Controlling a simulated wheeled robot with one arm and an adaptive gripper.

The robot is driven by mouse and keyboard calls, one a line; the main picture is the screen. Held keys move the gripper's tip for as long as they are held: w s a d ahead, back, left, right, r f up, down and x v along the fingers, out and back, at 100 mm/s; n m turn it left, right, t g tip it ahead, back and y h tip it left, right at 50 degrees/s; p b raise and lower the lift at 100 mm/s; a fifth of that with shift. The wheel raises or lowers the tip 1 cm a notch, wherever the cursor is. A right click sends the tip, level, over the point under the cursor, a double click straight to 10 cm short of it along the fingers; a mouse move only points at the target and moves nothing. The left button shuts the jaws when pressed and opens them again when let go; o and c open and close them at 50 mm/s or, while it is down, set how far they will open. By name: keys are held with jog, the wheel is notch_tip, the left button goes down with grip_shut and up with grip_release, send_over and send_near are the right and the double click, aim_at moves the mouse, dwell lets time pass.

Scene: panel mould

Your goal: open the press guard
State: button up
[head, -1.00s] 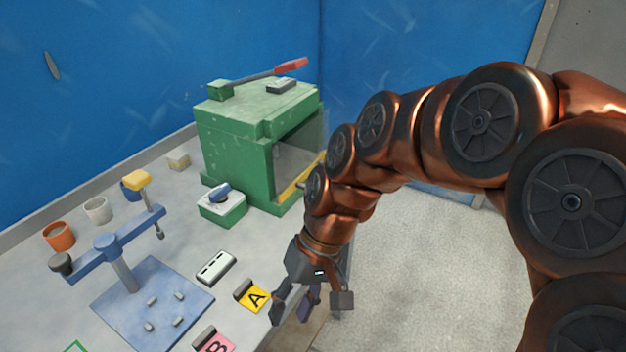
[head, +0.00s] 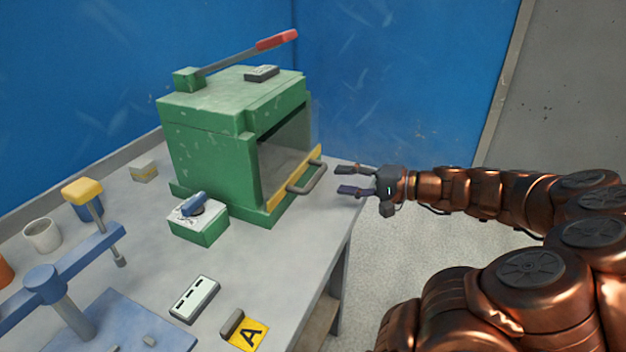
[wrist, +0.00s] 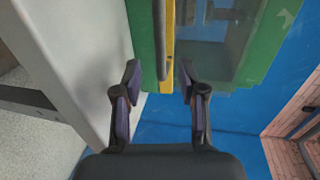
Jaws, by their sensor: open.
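The green press (head: 215,130) stands on the bench against the blue wall. Its guard is a see-through panel (head: 288,150) over the front opening, with a yellow bar (head: 277,198) along its lower edge and a grey handle (head: 308,178) on the bar. The guard looks down. My gripper (head: 346,180) is open and empty, just right of the handle and apart from it. In the wrist view, my open fingers (wrist: 157,90) point at the yellow bar (wrist: 169,70), and the grey handle (wrist: 160,40) runs between them, ahead of the tips.
A red-gripped lever (head: 275,41) tops the press. A green box with a blue knob (head: 195,204) stands before it. A blue stand (head: 45,284), a white switch plate (head: 194,298) and a yellow A card (head: 248,334) are nearer. The floor right of the bench is free.

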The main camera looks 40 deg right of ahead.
aim_at(320, 178)
jog(key=shift+p+x, duration=0.4)
jog(key=shift+x, duration=3.4)
grip_shut()
